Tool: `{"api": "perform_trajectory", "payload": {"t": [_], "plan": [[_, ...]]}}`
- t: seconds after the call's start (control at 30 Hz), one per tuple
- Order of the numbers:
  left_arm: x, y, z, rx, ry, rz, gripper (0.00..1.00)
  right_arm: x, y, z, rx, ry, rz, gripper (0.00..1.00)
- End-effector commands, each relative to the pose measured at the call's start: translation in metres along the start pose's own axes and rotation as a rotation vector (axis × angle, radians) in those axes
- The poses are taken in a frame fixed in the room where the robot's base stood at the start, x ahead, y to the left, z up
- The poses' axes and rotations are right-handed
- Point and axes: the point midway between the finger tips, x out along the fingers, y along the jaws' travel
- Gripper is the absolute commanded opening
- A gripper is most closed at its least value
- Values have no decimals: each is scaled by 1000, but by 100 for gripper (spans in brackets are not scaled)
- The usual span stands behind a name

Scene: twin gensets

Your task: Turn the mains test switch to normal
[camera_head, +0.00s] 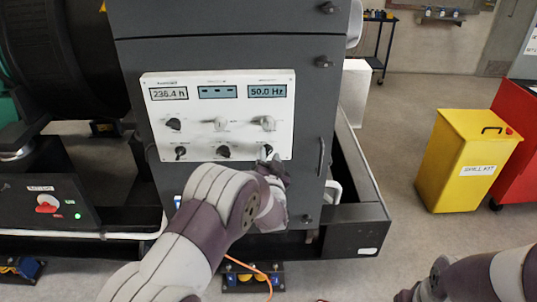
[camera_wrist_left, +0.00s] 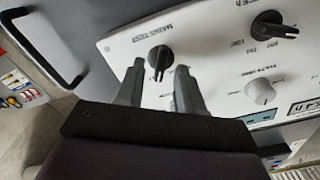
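The mains test switch (camera_wrist_left: 160,58) is a black rotary knob with a lever-like grip, under a "MAINS TEST" label on the white control panel (camera_head: 217,137). In the head view it is at the lower right of the panel, largely hidden by my left gripper (camera_head: 268,158). In the left wrist view my left gripper (camera_wrist_left: 157,78) is open, with its two grey fingers apart. The knob shows between and just beyond the fingertips; I cannot tell whether they touch it. The knob's position markings are not readable. Of my right arm only links show at the lower right.
Several other knobs, including a black one (camera_wrist_left: 274,25) and a white one (camera_wrist_left: 260,91), are near the switch. A cabinet door handle (camera_head: 321,157) stands out right of the panel. A yellow spill kit bin (camera_head: 465,160) stands farther right, with clear floor before it.

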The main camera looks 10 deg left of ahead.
Motion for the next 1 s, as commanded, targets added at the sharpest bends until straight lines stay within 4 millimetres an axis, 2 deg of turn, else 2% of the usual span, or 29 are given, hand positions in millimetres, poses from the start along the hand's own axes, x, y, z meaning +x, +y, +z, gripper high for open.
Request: {"api": "perform_trajectory", "payload": {"t": [0.13,0.37,0.4,0.47,0.5,0.53,0.8,1.0], "plan": [[10,0,0,1,0,0,37,-1,0,0,0,0,0,43],[11,0,0,0,0,0,37,-1,0,0,0,0,0,43],[11,0,0,0,0,0,34,-1,0,0,0,0,0,43],[11,0,0,0,0,0,14,-1,0,0,0,0,0,43],[11,0,0,0,0,0,1,-1,0,0,0,0,0,43],[11,0,0,0,0,0,0,-1,0,0,0,0,0,43],[11,0,1,-10,0,0,0,0,0,0,0,0,0,43],[11,1,2,-75,0,0,0,9,0,1,0,0,0,43]]}}
